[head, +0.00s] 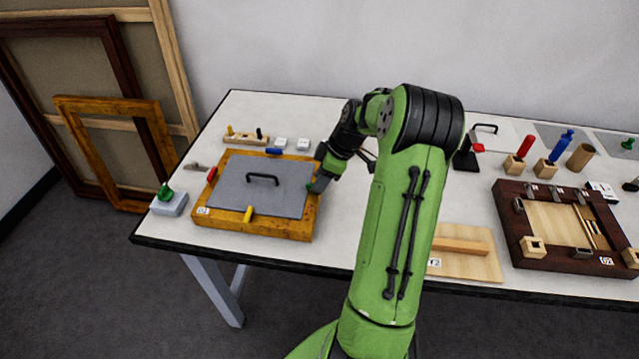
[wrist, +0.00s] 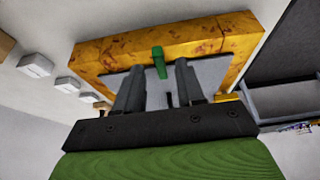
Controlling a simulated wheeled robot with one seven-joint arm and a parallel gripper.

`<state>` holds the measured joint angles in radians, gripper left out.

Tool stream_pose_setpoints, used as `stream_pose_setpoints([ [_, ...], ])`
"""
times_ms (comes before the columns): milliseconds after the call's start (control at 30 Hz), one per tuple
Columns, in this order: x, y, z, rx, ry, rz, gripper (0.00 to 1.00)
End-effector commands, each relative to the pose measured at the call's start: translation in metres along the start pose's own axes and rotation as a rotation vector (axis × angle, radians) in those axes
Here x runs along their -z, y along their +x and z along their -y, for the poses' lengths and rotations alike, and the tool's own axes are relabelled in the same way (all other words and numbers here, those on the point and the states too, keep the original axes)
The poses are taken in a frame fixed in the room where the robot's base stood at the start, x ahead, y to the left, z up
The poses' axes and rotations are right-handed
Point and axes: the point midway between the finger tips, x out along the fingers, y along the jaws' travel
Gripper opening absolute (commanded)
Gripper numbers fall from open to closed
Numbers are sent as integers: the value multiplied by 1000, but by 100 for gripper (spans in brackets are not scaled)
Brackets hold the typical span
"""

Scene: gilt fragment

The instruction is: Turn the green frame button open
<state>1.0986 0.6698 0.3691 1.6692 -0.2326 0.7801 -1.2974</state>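A gold wooden frame (head: 285,229) lies on the left of the table with a grey panel (head: 240,180) and dark handle inside it. The green frame button (wrist: 158,62) sits on the frame's right side, and its inner end reaches over the panel edge. In the head view the green button (head: 310,187) is mostly hidden by my gripper. My gripper (wrist: 160,66) is open, its two fingers apart, with the button showing between the fingertips. I cannot tell whether either finger touches it. In the head view my gripper (head: 318,186) is low over the frame's right edge.
Red (head: 212,174), blue (head: 273,151) and yellow (head: 248,214) buttons sit on the other sides. A green-handled tool on a pale block (head: 168,205) stands left. A wooden rack (head: 246,139) and white blocks (head: 281,143) are behind. A dark frame (head: 520,238) lies right.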

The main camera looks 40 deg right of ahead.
Motion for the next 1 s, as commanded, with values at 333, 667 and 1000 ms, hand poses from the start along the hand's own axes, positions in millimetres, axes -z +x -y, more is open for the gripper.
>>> stream_pose_setpoints([
  [333,0,12,0,0,0,0,38],
  [667,0,12,0,0,0,0,0],
  [1000,0,12,1,-12,27,1,0],
])
